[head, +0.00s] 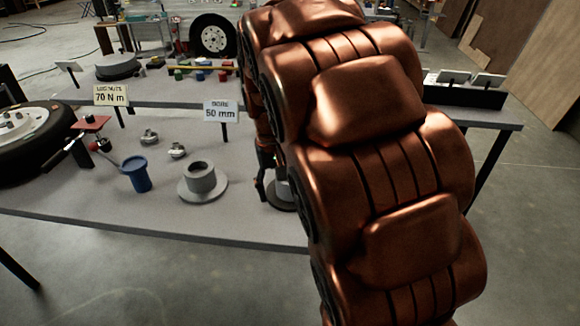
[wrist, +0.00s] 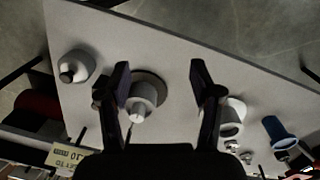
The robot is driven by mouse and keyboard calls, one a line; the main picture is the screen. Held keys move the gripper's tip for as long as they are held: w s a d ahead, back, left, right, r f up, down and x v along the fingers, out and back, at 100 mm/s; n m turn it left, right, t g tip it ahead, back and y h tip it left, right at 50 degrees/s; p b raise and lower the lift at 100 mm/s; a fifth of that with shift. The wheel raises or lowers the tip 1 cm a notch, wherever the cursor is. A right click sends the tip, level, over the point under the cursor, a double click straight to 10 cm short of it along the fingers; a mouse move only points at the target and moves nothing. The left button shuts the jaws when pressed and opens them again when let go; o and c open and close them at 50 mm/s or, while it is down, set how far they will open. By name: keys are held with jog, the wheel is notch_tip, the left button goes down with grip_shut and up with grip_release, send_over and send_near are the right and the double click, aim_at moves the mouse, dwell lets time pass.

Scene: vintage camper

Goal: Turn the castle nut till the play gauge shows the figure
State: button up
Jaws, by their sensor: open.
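My gripper (wrist: 159,72) is open in the wrist view, with its two dark fingers apart. A grey hub (wrist: 145,94) on a dark round base shows between the fingers, closer to the left one, with a pale round end; I cannot tell its height below them. In the head view that hub (head: 284,190) is mostly hidden behind my arm, and part of my gripper (head: 262,172) shows beside it. I cannot make out a castle nut or read a play gauge for certain in either view.
A flanged grey hub (head: 203,180) marked by a "50 mm" sign (head: 220,111), a blue cup (head: 137,174) and small metal parts (head: 149,137) stand on the grey bench (head: 110,205). A wheel (head: 30,140) lies left. Another grey part (wrist: 76,66) stands left in the wrist view.

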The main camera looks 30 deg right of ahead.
jog(key=w+d+f, duration=0.1)
jog(key=w+d, duration=0.3)
jog(key=w, duration=0.1)
jog(key=w+d+f+m, duration=0.1)
jog(key=w+d+f, duration=0.1)
jog(key=w+d, duration=0.3)
jog(key=w+d+f+m+p, duration=0.1)
jog(key=w+d, duration=0.4)
jog(key=w, duration=0.1)
jog(key=shift+w+f+t, duration=0.35)
jog(key=shift+t, duration=0.05)
jog(key=shift+d+f+p, duration=0.1)
jog(key=shift+f+p, duration=1.05)
jog(key=shift+f, duration=2.7)
jog(key=c, duration=1.1)
jog(key=shift+c, duration=0.2)
